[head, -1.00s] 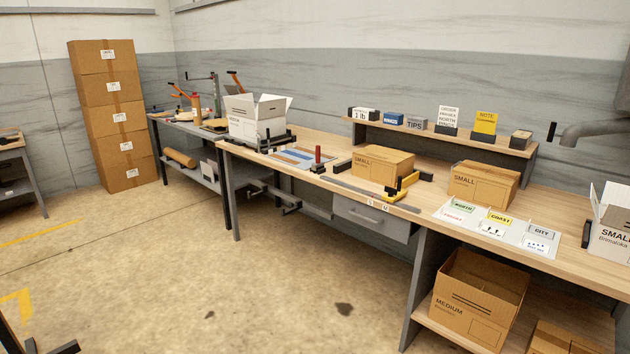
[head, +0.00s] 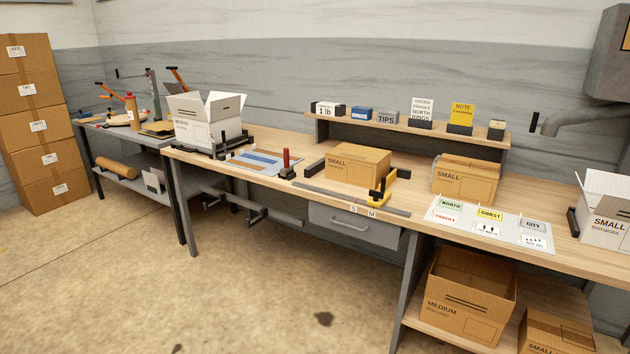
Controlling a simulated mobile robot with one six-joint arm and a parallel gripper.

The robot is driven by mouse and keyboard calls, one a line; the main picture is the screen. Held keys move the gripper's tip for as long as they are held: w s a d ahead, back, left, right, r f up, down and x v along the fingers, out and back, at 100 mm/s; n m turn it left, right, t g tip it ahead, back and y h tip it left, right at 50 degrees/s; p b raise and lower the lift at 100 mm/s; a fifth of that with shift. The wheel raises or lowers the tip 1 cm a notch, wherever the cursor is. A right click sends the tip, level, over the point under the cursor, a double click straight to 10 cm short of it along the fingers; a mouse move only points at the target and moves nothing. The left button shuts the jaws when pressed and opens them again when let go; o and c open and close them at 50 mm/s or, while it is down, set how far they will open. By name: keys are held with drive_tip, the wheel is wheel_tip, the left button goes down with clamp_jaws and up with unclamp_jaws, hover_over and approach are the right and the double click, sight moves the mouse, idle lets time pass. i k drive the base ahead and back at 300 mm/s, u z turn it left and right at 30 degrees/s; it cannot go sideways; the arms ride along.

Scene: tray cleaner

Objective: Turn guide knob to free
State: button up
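A yellow and black guide piece (head: 382,190) sits on the workbench at the front right corner of a closed brown SMALL box (head: 357,165). A dark flat rail (head: 340,197) runs along the bench's front edge beside it, with small S and M labels (head: 362,211) below. A red upright handle (head: 286,162) on a dark base stands to the left of that box. The guide knob is too small to make out, and I cannot tell its setting. My gripper is not in view.
The long workbench (head: 405,228) has a drawer (head: 352,225) under its front edge. A second closed box (head: 466,179), a label sheet (head: 485,233) and an open white box (head: 606,215) lie to the right. Open MEDIUM box (head: 468,296) is on the lower shelf. The floor (head: 240,305) in front is mostly clear.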

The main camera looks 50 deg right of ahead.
sight(377, 195)
drive_tip(key=z, duration=0.15)
drive_tip(key=i, duration=1.4)
drive_tip(key=z, duration=0.2)
